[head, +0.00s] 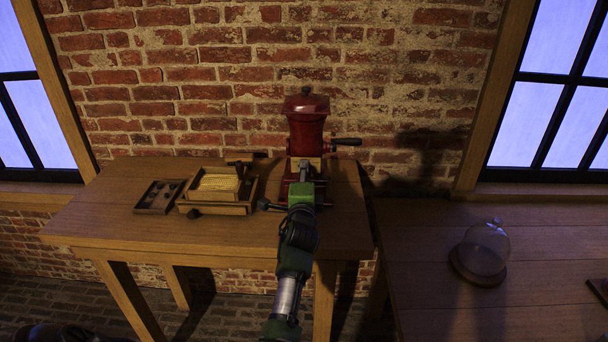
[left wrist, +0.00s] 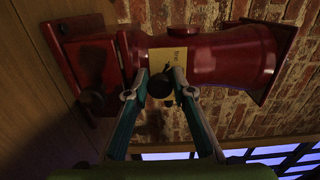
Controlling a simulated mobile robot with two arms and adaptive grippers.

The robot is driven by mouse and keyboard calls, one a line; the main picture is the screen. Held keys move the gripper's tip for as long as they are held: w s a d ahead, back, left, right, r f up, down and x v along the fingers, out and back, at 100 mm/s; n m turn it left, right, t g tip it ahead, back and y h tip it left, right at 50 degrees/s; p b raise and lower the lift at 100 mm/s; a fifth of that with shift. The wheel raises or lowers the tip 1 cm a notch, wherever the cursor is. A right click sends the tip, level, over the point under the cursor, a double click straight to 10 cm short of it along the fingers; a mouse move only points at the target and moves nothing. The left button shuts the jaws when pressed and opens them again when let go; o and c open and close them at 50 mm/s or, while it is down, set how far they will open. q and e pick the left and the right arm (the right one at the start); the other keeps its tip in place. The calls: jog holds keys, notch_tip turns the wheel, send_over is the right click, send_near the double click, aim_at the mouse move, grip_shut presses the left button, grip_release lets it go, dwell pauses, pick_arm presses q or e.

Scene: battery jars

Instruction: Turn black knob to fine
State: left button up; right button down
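A red grinder (head: 306,125) stands at the back of the wooden table. In the left wrist view the grinder (left wrist: 215,60) appears lying sideways. A round black knob (left wrist: 160,86) shows in front of its pale label plate (left wrist: 168,62). My left gripper (left wrist: 161,74) is at the grinder's front, partly open, with one finger on each side of this knob; a small gap seems to show at the right finger. In the head view my left gripper (head: 306,172) hides the knob. My right gripper is not in view.
A wooden box (head: 216,208) with yellow contents and a small dark tray (head: 158,197) stand left of the grinder. The grinder's black-handled crank (head: 346,142) sticks out to the right. A glass dome (head: 485,247) stands on the right-hand table. The front left of the grinder's table is clear.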

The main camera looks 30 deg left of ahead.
pick_arm(q)
jog(key=shift+o, duration=1.4)
jog(key=shift+r, duration=0.15)
jog(key=shift+w, duration=0.1)
jog(key=shift+f, duration=0.2)
